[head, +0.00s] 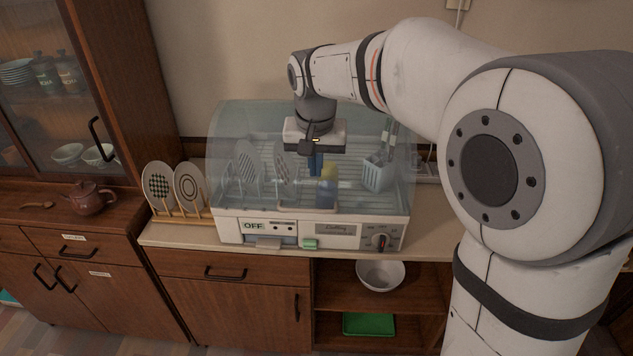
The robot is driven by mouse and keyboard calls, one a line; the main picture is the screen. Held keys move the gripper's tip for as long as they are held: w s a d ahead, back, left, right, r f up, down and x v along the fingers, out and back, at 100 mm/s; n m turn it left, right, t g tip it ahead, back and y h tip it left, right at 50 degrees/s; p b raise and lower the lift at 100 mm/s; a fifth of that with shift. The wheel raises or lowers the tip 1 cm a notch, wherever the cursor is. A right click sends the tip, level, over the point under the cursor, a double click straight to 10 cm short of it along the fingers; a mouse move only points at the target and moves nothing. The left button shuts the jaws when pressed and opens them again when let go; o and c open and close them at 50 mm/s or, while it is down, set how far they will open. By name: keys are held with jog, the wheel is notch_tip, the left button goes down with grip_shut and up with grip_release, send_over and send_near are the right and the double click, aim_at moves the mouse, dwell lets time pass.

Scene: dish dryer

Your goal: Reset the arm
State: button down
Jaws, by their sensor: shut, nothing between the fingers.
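The dish dryer (229,229) stands on the counter, with a white base and a clear domed cover (232,125). Its front panel (255,226) reads OFF, and a dial (381,241) is at its right. My arm reaches in from the right, and my gripper (316,170) points down at the middle of the dryer. Its blue fingers are shut with nothing between them. The gripper overlaps the cover in this view; I cannot tell its exact distance from it.
Two patterned plates (158,187) stand in a wooden rack left of the dryer. A teapot (90,198) and wooden spoon (36,205) are on the left cabinet. A white bowl (380,275) and green tray (369,324) are on open shelves below.

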jog(key=s+d+f, duration=0.3)
jog(key=s+d, duration=0.5)
jog(key=s, duration=0.2)
jog(key=s+d+f, duration=0.3)
jog(key=s+d, duration=0.6)
jog(key=s, duration=0.2)
jog(key=shift+s+t, duration=0.3)
jog(key=shift+a, duration=0.1)
dwell(0.4)
